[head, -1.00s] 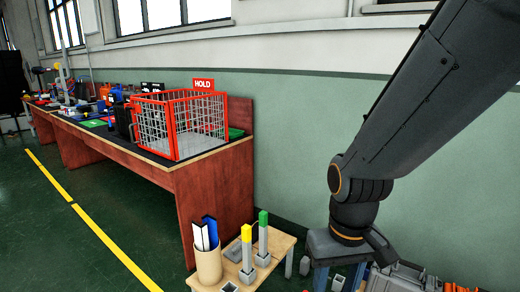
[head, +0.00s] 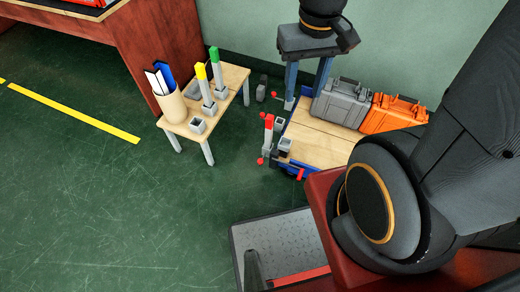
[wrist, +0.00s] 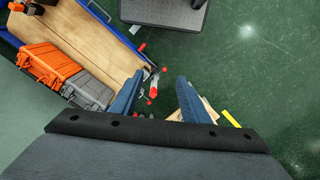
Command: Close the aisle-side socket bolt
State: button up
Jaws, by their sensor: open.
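My gripper (head: 305,97) points down above the trolley's far left end, its two blue fingers apart with nothing between them. It also shows open in the wrist view (wrist: 160,78). The trolley (head: 325,142) has a wooden deck and blue edging. Grey square sockets stand at its left end, one farther back (head: 280,121) and one nearer the aisle (head: 285,146). A red-topped grey post (head: 268,128) stands beside them. Small red knobs show around this end, including one (head: 300,174) by the aisle-side edge. I cannot tell each bolt's position or which knob is its own.
A grey case (head: 340,103) and an orange case (head: 394,112) stand on the trolley's wall side. A small bench (head: 233,79) holds yellow- and green-topped posts and a tan holder (head: 171,108). A long workbench (head: 150,40) stands behind. The aisle floor (head: 130,210) is clear.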

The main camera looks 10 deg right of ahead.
aim_at(260, 161)
jog(key=z, duration=0.7)
jog(key=k, duration=0.8)
jog(key=u, duration=0.7)
